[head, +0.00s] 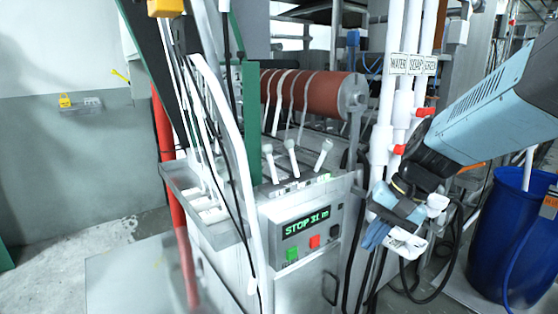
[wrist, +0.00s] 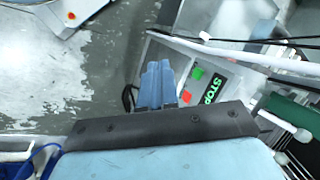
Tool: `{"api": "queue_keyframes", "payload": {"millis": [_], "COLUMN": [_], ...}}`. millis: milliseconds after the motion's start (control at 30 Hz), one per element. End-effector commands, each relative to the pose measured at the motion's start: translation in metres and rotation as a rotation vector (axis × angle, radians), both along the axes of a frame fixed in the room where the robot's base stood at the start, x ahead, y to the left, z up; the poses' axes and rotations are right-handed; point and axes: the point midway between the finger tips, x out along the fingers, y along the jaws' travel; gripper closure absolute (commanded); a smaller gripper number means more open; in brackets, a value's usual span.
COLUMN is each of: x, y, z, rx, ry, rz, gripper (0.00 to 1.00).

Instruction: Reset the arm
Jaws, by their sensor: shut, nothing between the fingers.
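My arm reaches in from the right in the head view. My gripper (head: 374,238) points down and to the left, in front of the pipes and to the right of the machine's control box (head: 263,228). In the wrist view my gripper (wrist: 155,70) shows two blue fingers pressed together, with nothing between them. The control box has a lit display (head: 306,222) reading "STOP 31 m", a green button (head: 292,254) and a red button (head: 315,242). The gripper appears apart from the box.
White vertical pipes (head: 403,100) with red valve handles (head: 425,112) stand close behind my arm. A blue barrel (head: 508,240) is at the right. A brown roller (head: 310,92) with webbing sits at the back. Open floor (head: 75,245) lies at the left.

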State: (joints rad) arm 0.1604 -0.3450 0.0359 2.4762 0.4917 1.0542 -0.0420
Motion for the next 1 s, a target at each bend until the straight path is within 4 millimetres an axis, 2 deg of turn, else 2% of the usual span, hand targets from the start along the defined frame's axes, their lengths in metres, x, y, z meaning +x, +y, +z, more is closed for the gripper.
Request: {"api": "queue_keyframes", "payload": {"millis": [300,600,1000], "x": [-0.029,-0.046,-0.049], "y": [-0.026,-0.046,-0.051], "z": [0.041,0.074,0.080], "rx": [-0.273,-0.455,-0.488], "ry": [-0.262,-0.453,-0.488], "rz": [0.142,0.217,0.228], "gripper": [1.00,1.00,1.00]}}
